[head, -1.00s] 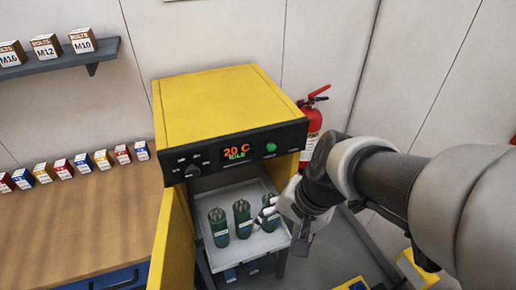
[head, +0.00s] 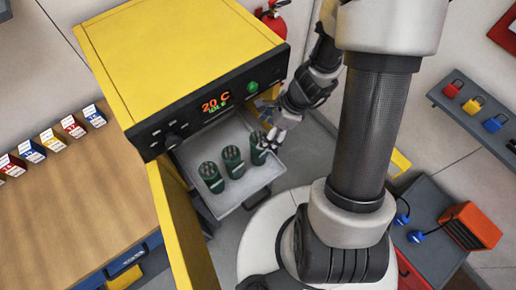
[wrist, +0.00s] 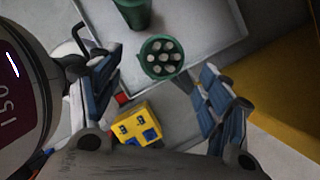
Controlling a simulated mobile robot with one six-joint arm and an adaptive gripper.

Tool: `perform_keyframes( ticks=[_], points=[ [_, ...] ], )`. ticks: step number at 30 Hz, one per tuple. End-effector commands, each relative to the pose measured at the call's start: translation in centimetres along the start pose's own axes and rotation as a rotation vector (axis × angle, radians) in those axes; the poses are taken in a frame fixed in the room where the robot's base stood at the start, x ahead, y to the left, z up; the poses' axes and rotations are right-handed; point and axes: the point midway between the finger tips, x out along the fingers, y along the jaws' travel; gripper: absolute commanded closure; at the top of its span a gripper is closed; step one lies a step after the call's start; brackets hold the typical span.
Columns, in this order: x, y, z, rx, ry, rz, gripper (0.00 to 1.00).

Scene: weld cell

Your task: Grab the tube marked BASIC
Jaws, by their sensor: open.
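Three green tubes with rods in their tops stand in a row on the pulled-out tray (head: 242,197) of the yellow oven: the left tube (head: 210,178), the middle tube (head: 233,161) and the right tube (head: 260,149). Their labels are too small to read, so I cannot tell which is marked BASIC. My gripper (head: 271,130) is open beside the right tube. In the wrist view one tube (wrist: 162,60) stands upright just ahead of the parted fingers (wrist: 158,92), its white rod ends showing. Another tube (wrist: 132,12) is at the top edge.
The yellow oven (head: 180,55) reads 20 C. Its open yellow door (head: 180,225) stands left of the tray. A workbench (head: 75,200) with small boxes is at the left. A yellow object (wrist: 138,125) lies below the gripper.

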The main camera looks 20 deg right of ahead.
Motion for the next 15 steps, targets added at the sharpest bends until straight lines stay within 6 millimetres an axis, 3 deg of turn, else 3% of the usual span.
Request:
perform_keyframes(
  ticks=[1, 6, 15],
  points=[
    [1.7, 0.1, -0.2, -0.002, 0.000, 0.003, 0.29],
    [4.6, 0.0, -0.1, -0.004, 0.000, 0.001, 0.29],
    [6.8, 0.0, 0.0, -0.003, 0.000, 0.001, 0.29]
  ],
)
